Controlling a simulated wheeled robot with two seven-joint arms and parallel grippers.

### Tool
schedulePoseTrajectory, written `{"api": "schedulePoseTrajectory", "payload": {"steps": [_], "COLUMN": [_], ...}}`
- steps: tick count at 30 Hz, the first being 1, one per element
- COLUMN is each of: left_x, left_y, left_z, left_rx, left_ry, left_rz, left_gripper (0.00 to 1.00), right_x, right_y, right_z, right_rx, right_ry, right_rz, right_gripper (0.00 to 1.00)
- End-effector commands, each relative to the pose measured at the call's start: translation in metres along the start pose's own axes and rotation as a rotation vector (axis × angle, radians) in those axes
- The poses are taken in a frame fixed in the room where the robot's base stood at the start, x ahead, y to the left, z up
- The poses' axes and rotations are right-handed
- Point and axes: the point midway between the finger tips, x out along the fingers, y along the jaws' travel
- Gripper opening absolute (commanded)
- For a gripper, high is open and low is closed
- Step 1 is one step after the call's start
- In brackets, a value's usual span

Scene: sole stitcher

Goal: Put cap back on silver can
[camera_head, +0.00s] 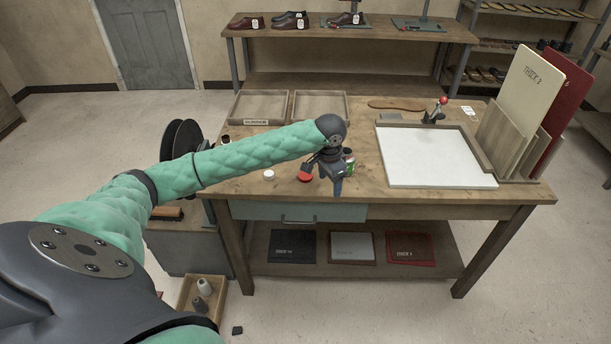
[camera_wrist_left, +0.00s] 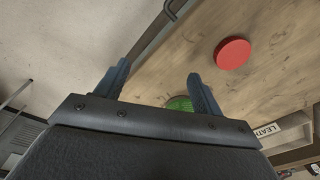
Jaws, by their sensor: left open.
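My left gripper (camera_head: 338,185) is open above the front part of the workbench, near its front edge. It also shows in the left wrist view (camera_wrist_left: 158,70), with its fingers apart and nothing held between them. A red round cap (camera_head: 305,178) lies on the bench left of the gripper; it also shows in the left wrist view (camera_wrist_left: 232,53). A white round cap (camera_head: 269,175) lies further left. A green can (camera_head: 349,160) stands just behind the gripper, partly hidden; a green part (camera_wrist_left: 180,103) shows behind a finger. I cannot make out a silver can.
The workbench (camera_head: 400,196) holds two wooden trays (camera_head: 258,108) at the back and a white board (camera_head: 428,155) on the right. A small dark jar (camera_head: 225,142) stands at the left edge. Upright panels (camera_head: 530,90) stand at the far right.

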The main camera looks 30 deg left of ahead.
Motion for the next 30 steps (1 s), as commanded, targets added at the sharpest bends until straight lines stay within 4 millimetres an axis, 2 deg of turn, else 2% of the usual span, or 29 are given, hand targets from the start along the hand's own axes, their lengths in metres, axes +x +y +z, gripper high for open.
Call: {"api": "schedulePoseTrajectory", "payload": {"steps": [1, 3, 6, 9, 14, 23, 27, 30], "left_x": [-0.011, -0.021, -0.034, -0.042, -0.047, -0.047, -0.039, -0.029], "left_y": [-0.023, -0.047, -0.073, -0.09, -0.099, -0.099, -0.098, -0.098], "left_z": [0.003, 0.009, 0.016, 0.022, 0.025, 0.025, 0.026, 0.027], "left_rx": [-0.028, -0.066, -0.111, -0.143, -0.164, -0.164, -0.163, -0.163], "left_ry": [-0.019, -0.043, -0.069, -0.084, -0.092, -0.093, -0.094, -0.094], "left_rz": [-0.003, 0.006, 0.02, 0.029, 0.036, 0.037, 0.038, 0.038], "left_gripper": [0.68, 0.68, 0.68, 0.68, 0.68, 0.68, 0.68, 0.68], "right_x": [0.004, 0.01, 0.017, 0.022, 0.025, 0.022, 0.022, 0.032], "right_y": [0.0, 0.0, 0.001, 0.002, 0.005, 0.005, 0.004, 0.004], "right_z": [0.0, 0.001, 0.0, 0.0, -0.001, -0.002, 0.0, 0.004], "right_rx": [0.001, 0.001, 0.001, 0.0, -0.004, -0.005, -0.003, -0.002], "right_ry": [0.001, -0.002, 0.0, -0.001, -0.001, 0.002, 0.003, 0.001], "right_rz": [0.0, 0.0, 0.001, 0.003, 0.008, 0.008, 0.006, 0.005], "right_gripper": [0.36, 0.36, 0.36, 0.36, 0.36, 0.36, 0.36, 0.36]}}
